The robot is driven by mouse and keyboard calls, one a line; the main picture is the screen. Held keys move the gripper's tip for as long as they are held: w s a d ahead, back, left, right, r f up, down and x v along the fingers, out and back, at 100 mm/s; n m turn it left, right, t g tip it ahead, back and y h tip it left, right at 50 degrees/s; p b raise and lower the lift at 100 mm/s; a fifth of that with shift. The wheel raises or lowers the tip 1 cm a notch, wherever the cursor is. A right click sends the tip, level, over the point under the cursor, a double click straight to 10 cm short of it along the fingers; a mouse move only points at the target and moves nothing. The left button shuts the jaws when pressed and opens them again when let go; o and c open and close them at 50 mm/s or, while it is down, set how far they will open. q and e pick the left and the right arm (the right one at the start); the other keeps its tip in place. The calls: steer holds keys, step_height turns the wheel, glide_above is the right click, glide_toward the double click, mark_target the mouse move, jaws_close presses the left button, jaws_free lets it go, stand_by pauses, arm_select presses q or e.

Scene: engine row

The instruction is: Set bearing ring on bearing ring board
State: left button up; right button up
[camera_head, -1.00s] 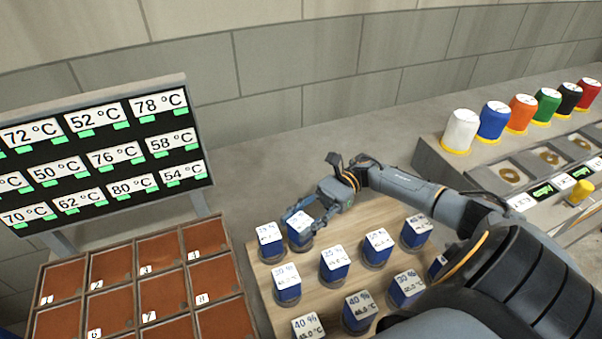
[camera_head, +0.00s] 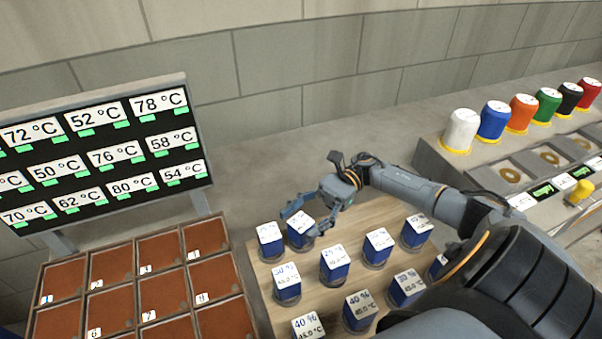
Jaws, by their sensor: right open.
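A gold ring (camera_head: 509,173) lies in a grey recess on the bench at the right. A second gold ring (camera_head: 549,158) lies in the recess beside it; I cannot tell which is the bearing ring or its board. My right gripper (camera_head: 300,222) is open around the top of a blue block with a white label (camera_head: 300,240), on the wooden board (camera_head: 262,282). I cannot tell whether its fingers touch the block. My left gripper is not in view.
Several other labelled blue blocks (camera_head: 333,265) stand close together on the wooden board. A tray of numbered brown compartments (camera_head: 164,296) and a temperature display (camera_head: 100,160) are at the left. Coloured canisters (camera_head: 492,122) line the right bench. My right arm covers the lower right.

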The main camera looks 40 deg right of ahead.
steer(key=d+b, duration=0.1)
steer(key=d, duration=0.2)
steer(key=d+b, duration=0.2)
steer(key=d, duration=0.2)
steer(key=w+d+b, duration=0.1)
steer(key=d+b, duration=0.1)
steer(key=d, duration=0.1)
steer(key=shift+d+f, duration=0.15)
steer(key=shift+f, duration=0.1)
steer(key=shift+d+r+b, duration=0.2)
steer(key=shift+d+b, duration=0.15)
steer(key=shift+d, duration=0.3)
